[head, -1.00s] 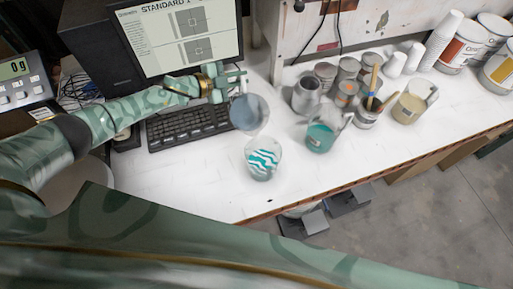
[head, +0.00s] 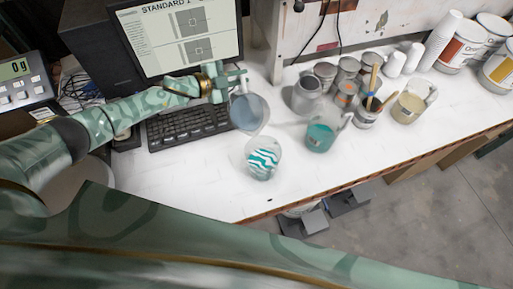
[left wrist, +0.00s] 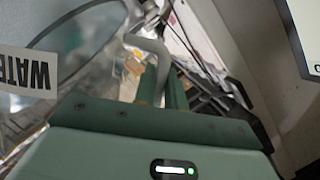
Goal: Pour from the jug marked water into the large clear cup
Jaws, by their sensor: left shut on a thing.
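The jug marked water (head: 248,113) is clear with blue-grey liquid and hangs in the air above the white bench. Its label, partly cut off to "WATE", shows in the left wrist view (left wrist: 28,72). My left gripper (head: 232,80) is shut on the jug's handle (left wrist: 150,45), at the jug's far left side. A clear cup (head: 262,158) with teal and white wavy bands stands on the bench just below and in front of the jug. No stream of liquid shows between them. My right gripper is not in view.
A jug of teal liquid (head: 320,135), grey tins (head: 307,93) and a jug of tan liquid (head: 408,107) stand to the right. A keyboard (head: 190,128) and monitor (head: 185,35) are behind left. The bench's front edge lies close to the cup.

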